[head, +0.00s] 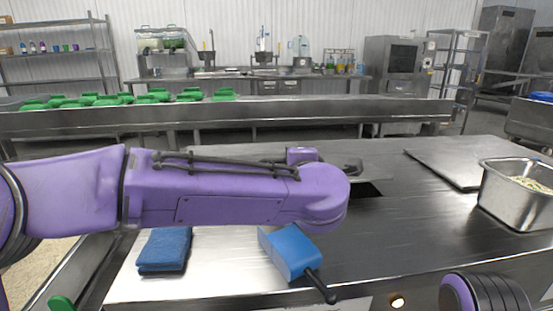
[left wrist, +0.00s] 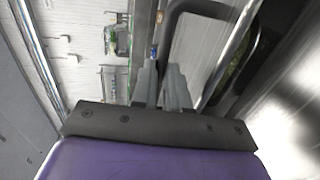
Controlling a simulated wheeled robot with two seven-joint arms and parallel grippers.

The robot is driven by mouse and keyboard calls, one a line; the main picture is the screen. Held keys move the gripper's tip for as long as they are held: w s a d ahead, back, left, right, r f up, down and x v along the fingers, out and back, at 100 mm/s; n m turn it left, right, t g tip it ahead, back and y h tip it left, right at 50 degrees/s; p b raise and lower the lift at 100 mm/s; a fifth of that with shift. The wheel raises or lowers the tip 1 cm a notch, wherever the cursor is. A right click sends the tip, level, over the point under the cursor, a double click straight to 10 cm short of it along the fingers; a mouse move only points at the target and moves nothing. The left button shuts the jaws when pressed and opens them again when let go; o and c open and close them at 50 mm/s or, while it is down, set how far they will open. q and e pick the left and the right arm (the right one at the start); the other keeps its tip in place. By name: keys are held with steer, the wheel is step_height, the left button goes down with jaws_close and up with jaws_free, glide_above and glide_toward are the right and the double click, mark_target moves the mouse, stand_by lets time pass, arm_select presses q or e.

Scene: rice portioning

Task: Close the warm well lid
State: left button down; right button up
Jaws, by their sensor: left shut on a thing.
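The warm well shows as a dark opening (head: 369,189) in the steel counter, mostly hidden behind my left arm. A steel lid (head: 378,171) lies beside this gap, so the well is at least partly uncovered. My left arm reaches across the counter from the left, and its gripper is hidden in the head view. In the left wrist view my left gripper (left wrist: 162,72) has its grey fingers close together on a dark curved handle (left wrist: 178,18). Part of the lid shows beside the handle. My right gripper is out of view.
A blue folded cloth (head: 165,249) and a blue scoop-like tool (head: 290,251) lie at the counter's front. A flat steel plate (head: 447,166) and a steel pan of pale food (head: 517,201) are at right. Green items (head: 150,96) line the rear counter.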

arm_select(q)
steer(key=shift+s+f, duration=0.15)
steer(key=shift+f, duration=0.45)
steer(key=c, duration=1.4)
jaws_free()
steer(key=v, duration=1)
steer(key=shift+s+r, duration=0.15)
steer(key=shift+s, duration=0.05)
